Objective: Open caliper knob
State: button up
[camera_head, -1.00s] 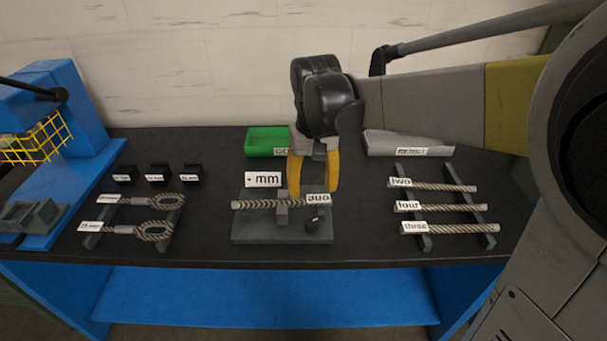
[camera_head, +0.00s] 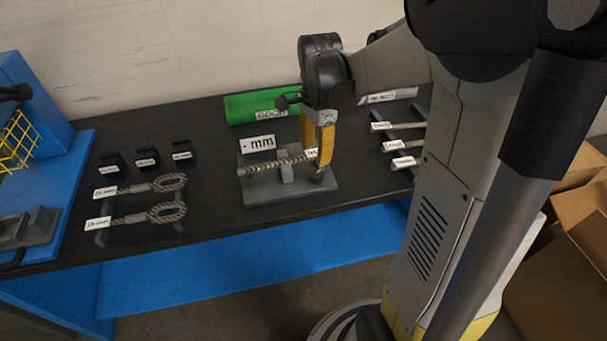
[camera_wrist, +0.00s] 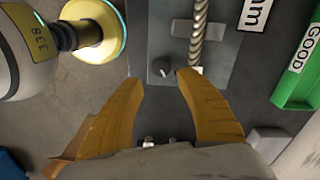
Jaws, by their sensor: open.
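The caliper is a grey base plate (camera_head: 262,192) on the dark bench with a rope across it and a "- mm" sign (camera_head: 258,143) behind. Its dark round knob (camera_wrist: 162,68) shows in the wrist view on the plate beside the rope (camera_wrist: 199,40). In the head view the knob (camera_head: 317,175) is at the plate's right end, partly hidden under my gripper. My gripper (camera_wrist: 160,80) is open, its yellow fingers pointing down, one on each side of the knob. I cannot tell whether they touch it. The gripper also shows in the head view (camera_head: 323,160).
Looped ropes (camera_head: 165,212) lie left, and labelled straight ropes (camera_head: 405,145) lie right. Cardboard boxes (camera_head: 570,215) stand right of the bench.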

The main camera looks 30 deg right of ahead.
aim_at(315, 174)
jog(key=f+b, duration=0.1)
jog(key=f, duration=0.4)
jog(key=f+b, duration=0.2)
jog(key=f, duration=0.2)
jog(key=shift+d+f, duration=0.2)
jog(key=shift+f, duration=0.2)
jog(key=shift+c, duration=0.5)
jog(key=c, duration=0.8)
